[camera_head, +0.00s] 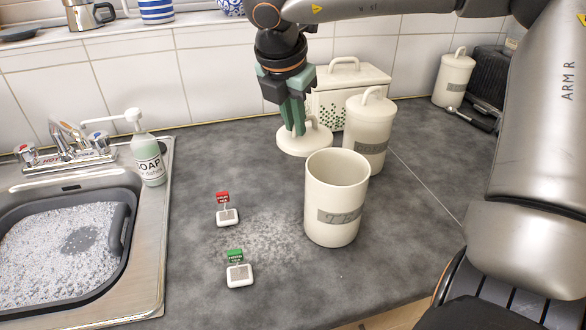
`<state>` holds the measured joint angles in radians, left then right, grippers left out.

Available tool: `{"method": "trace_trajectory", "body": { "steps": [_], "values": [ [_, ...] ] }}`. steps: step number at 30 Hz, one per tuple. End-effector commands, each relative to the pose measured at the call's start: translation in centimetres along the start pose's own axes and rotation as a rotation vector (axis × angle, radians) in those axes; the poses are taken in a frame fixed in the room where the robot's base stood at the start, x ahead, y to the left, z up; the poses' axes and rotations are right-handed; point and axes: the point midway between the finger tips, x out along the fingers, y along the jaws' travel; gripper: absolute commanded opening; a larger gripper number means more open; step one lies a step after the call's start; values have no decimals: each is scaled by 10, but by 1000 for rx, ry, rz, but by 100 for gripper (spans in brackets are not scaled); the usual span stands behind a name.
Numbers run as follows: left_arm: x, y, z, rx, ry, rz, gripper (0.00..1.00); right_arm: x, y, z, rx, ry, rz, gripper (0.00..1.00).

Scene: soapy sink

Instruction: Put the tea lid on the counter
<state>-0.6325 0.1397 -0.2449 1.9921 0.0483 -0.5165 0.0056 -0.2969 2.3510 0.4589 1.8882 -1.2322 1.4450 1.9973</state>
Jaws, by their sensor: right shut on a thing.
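The tea lid (305,143) is a round cream disc. It is low over the grey counter (400,236), behind and left of the open tea canister (336,200); I cannot tell if it touches the counter. My right gripper (297,128), with green fingers, points down and is shut on the lid's handle, which the fingers hide. The tea canister stands upright with no lid on it, and its label is partly readable. My left gripper is not in view.
A lidded canister (369,132) and a cream box (346,89) stand close right of the gripper. A soap bottle (148,158) stands beside the sink (150,246) at left. Counter left of the lid is clear.

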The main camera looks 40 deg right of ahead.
Motion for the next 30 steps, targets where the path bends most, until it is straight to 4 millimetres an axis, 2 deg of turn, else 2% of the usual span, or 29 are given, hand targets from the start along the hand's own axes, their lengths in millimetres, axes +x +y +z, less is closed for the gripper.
{"method": "trace_trajectory", "body": {
  "steps": [1, 6, 12, 19, 30],
  "values": [
    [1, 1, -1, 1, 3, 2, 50, 15, -3, -6, -3, 4, -4, 0],
    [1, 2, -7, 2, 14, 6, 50, 46, -6, -18, -2, 3, -1, 0],
    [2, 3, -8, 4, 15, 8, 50, 61, -7, -24, 0, 1, 0, 0],
    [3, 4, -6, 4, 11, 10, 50, 92, -11, -36, -2, 2, -2, 0],
    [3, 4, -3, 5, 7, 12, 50, 99, -11, -39, 0, 1, 2, 0]
  ]
}}
